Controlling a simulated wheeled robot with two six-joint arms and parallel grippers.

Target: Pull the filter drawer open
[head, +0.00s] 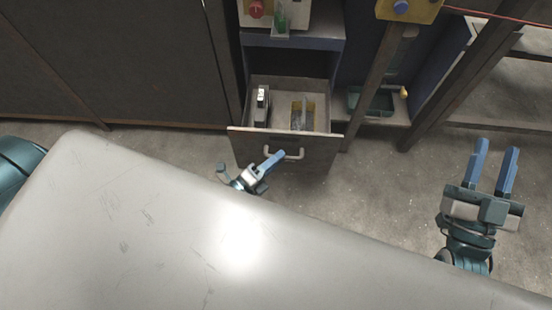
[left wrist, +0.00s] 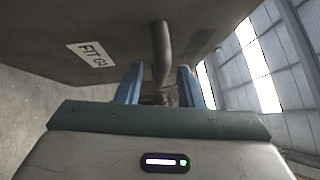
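The filter drawer (head: 245,147) stands pulled out of the cabinet in the head view, its inside showing from above. Its pale bar handle (head: 296,155) is on the front panel. My left gripper (head: 278,157) is at the left part of the handle. In the left wrist view the handle (left wrist: 161,50) runs between the two blue fingers of my left gripper (left wrist: 160,72), with a gap on both sides. The fingers are apart. My right gripper (head: 494,148) is open and empty over the floor at the right, away from the drawer.
The drawer holds a dark box with a white top (head: 262,100) and a yellowish item (head: 303,114). A grey tabletop-like surface (head: 120,230) fills the front left. A green tray (head: 372,102) stands on a low shelf right of the drawer.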

